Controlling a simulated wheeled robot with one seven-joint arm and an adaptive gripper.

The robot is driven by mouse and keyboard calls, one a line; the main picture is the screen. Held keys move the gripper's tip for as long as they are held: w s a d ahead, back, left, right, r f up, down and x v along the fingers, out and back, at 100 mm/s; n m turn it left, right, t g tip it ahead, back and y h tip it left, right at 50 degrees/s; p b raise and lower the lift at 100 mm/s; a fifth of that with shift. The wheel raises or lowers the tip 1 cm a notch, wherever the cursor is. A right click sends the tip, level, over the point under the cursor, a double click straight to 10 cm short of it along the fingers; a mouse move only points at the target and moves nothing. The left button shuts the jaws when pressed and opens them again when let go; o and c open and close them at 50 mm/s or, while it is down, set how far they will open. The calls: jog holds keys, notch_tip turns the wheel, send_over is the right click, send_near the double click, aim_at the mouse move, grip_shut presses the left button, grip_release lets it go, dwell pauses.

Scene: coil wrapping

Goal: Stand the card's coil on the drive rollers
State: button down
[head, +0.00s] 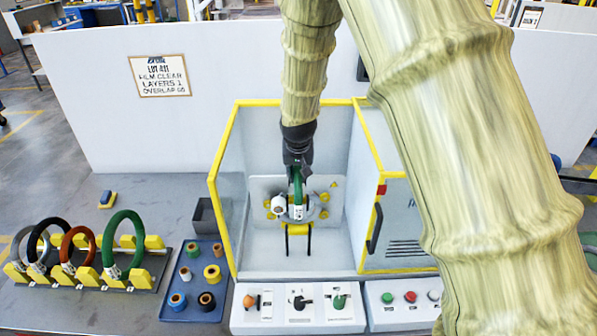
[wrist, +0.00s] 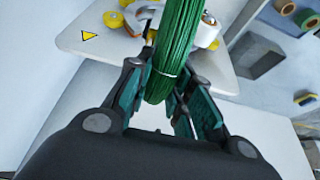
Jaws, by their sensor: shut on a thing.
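My gripper (head: 298,163) is shut on a green coil (head: 297,188) inside the yellow-framed machine booth. In the wrist view the same green coil (wrist: 180,45) stands between the teal-padded fingers (wrist: 165,95), with a pale tie around it. The coil is upright, in front of a pale plate (head: 258,186) bearing yellow rollers (head: 325,198) and a white roll (head: 279,204). Whether the coil touches the rollers is not clear; its lower part is partly hidden in the wrist view. The card (head: 160,75) hangs on the white wall; its text is only partly readable.
A yellow-and-grey rack (head: 143,278) at left holds grey, black, red-brown and green coils. A blue tray (head: 180,312) with several small rolls lies beside it. The booth's yellow frame (head: 222,150) borders my arm's space. Control panels (head: 300,305) stand in front.

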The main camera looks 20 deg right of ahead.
jog(key=shift+f, duration=0.4)
dwell(0.4)
jog(key=c, duration=1.2)
grip_release()
jog(key=v, duration=1.2)
